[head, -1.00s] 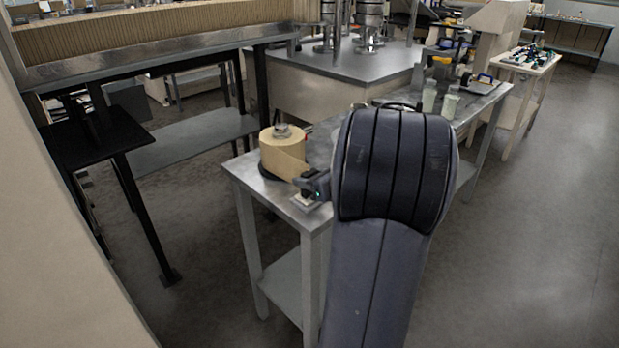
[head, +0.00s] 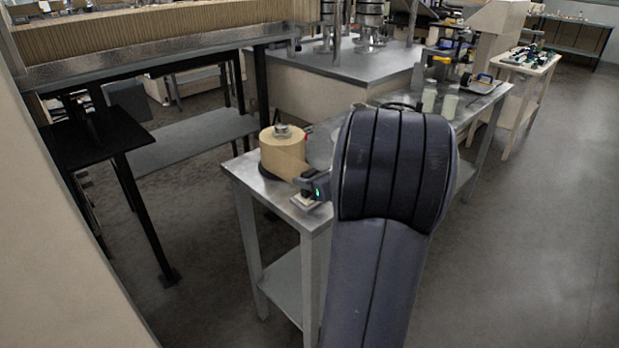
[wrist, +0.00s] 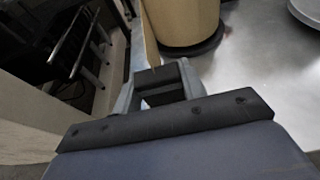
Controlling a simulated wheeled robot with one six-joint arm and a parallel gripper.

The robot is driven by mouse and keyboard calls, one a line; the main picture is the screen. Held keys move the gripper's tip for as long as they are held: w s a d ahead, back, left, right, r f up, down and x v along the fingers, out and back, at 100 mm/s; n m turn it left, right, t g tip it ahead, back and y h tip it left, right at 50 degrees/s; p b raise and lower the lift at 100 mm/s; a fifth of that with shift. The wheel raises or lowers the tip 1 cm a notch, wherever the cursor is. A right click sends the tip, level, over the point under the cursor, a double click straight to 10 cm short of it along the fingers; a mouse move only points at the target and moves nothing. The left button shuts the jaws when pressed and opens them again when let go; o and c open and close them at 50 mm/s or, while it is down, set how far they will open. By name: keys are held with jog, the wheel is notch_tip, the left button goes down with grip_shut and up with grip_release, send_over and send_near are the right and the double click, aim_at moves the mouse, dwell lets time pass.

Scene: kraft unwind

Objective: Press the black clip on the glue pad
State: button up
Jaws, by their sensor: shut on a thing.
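My gripper (head: 312,187) is low at the near left corner of the steel table, just in front of the kraft paper roll (head: 282,152). In the wrist view my gripper (wrist: 158,90) is shut on the black clip (wrist: 157,76), a small dark block between its fingers. A tan paper strip (wrist: 148,40) runs along beside the roll (wrist: 185,18) towards the clip. A small pale pad (head: 304,203), which looks like the glue pad, shows under the gripper in the head view. I cannot tell whether the clip touches it.
The roll stands upright on a dark base close to the gripper. A black side table (head: 95,135) is at left. Open floor lies at right.

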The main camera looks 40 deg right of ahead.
aim_at(309, 172)
jog(key=shift+r+p, duration=3)
jog(key=shift+r, duration=0.45)
